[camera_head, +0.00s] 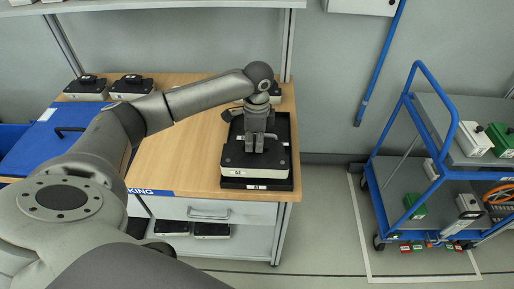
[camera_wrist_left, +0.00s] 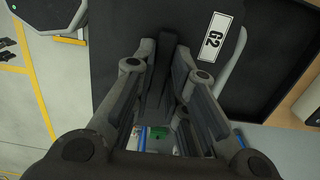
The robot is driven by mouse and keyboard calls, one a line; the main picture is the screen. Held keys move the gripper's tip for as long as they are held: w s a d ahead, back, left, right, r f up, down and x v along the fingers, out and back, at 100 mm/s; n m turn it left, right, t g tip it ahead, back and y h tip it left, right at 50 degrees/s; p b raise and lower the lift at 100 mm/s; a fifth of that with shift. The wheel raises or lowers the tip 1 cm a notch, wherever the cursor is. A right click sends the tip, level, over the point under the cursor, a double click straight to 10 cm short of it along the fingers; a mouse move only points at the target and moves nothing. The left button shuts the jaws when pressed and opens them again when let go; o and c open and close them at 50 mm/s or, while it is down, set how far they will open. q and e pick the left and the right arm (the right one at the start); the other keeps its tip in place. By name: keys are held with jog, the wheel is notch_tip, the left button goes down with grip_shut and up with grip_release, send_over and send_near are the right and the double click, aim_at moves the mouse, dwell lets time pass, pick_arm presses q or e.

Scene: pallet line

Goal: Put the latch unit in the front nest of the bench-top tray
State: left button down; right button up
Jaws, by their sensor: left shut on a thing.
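The latch unit (camera_head: 233,159), a low white box with a black top, is at the front part of the black bench-top tray (camera_head: 286,135). My left gripper (camera_head: 254,148) comes down from above and is shut on the unit's black grip. In the left wrist view the fingers (camera_wrist_left: 162,75) close around the grip, and the black top (camera_wrist_left: 122,50) carries a "G2" label. The unit looks level and lies over the front nest, which it hides. I cannot tell whether it rests in the nest or hangs just above it. My right gripper is not in view.
Similar units (camera_head: 86,88) stand at the back left of the wooden bench (camera_head: 178,150), and another (camera_head: 275,92) is partly hidden behind my left arm. A blue bin (camera_head: 40,145) is at the left. A blue trolley (camera_head: 430,172) with parts stands right of the bench.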

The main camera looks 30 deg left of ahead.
pick_arm(q)
jog(key=f, duration=0.1)
jog(key=f+p, duration=0.1)
jog(key=f, duration=0.1)
jog(key=shift+w+d+p, duration=0.25)
jog(key=shift+d+p, duration=0.05)
jog(key=shift+f, duration=0.5)
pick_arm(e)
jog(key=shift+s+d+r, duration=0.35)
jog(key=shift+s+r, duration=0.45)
pick_arm(q)
jog(key=c, duration=1.5)
grip_release()
jog(key=shift+o, duration=0.2)
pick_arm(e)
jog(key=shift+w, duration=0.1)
